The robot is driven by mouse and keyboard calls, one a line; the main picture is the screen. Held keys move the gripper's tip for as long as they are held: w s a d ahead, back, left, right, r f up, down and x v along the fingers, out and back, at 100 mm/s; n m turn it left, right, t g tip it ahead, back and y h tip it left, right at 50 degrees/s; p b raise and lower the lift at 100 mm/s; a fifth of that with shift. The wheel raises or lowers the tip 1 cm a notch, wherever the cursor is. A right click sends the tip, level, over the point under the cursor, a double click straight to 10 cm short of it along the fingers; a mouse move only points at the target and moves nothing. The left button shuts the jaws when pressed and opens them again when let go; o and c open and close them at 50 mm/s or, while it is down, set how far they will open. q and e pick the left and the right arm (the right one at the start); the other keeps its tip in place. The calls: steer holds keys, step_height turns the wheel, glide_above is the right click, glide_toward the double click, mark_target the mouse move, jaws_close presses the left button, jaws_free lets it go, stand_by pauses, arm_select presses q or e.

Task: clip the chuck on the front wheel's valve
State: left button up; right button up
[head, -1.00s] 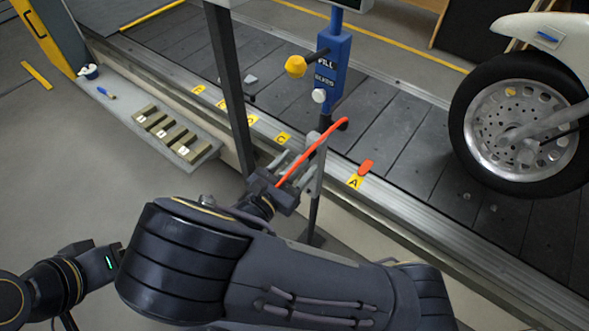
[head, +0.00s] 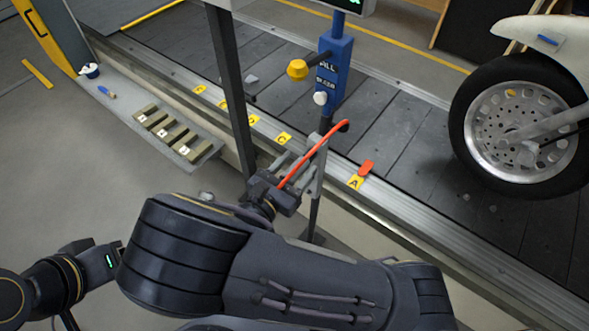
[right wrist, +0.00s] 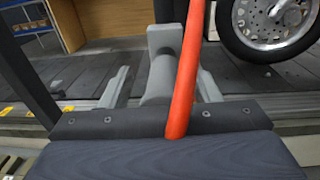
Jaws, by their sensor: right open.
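The front wheel (head: 520,125), a black tyre on a drilled silver disc, stands on the conveyor at the right; part of it shows in the right wrist view (right wrist: 272,22). I cannot pick out its valve. My right gripper (head: 297,165) is open at a grey bracket on a thin post. In the right wrist view its fingers (right wrist: 162,88) stand on either side of a grey cylindrical piece (right wrist: 157,80), seemingly the chuck; contact is unclear. An orange hose (head: 318,150) crosses in front of it and hides part of it.
A blue post box (head: 328,80) with a yellow knob (head: 297,69) stands beyond the gripper. A dark upright (head: 232,90) is close on its left. The slat conveyor (head: 400,150) has yellow letter tags along its edge. A grey shelf (head: 150,125) holds several blocks.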

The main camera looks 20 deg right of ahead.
steer(key=shift+d+r+m+g+h, duration=0.15)
steer(key=shift+d+g+h, duration=0.1)
steer(key=shift+d, duration=0.35)
steer(key=shift+d+r+m+g+h, duration=0.15)
steer(key=shift+d+h, duration=0.1)
steer(key=shift+d, duration=0.3)
steer(key=c, duration=1.2)
steer(key=o, duration=1.6)
steer(key=shift+c, duration=0.2)
steer(key=shift+s, duration=0.1)
steer(key=shift+y, duration=0.3)
steer(key=v, duration=0.2)
steer(key=p+v, duration=0.1)
steer(key=v, duration=0.1)
steer(key=shift+a+f, duration=0.1)
steer(key=shift+f, duration=0.15)
arm_select(q)
steer(key=shift+w+d+r+p, duration=0.15)
steer(key=shift+d+r, duration=0.05)
steer(key=shift+r, duration=0.2)
steer(key=shift+w+d+r+p, duration=0.1)
steer(key=shift+d+r+p, duration=0.1)
steer(key=shift+r, duration=0.2)
arm_select(e)
steer(key=shift+t, duration=0.3)
steer(key=v, duration=0.5)
steer(key=shift+w+a, duration=0.35)
steer(key=shift+a, duration=0.1)
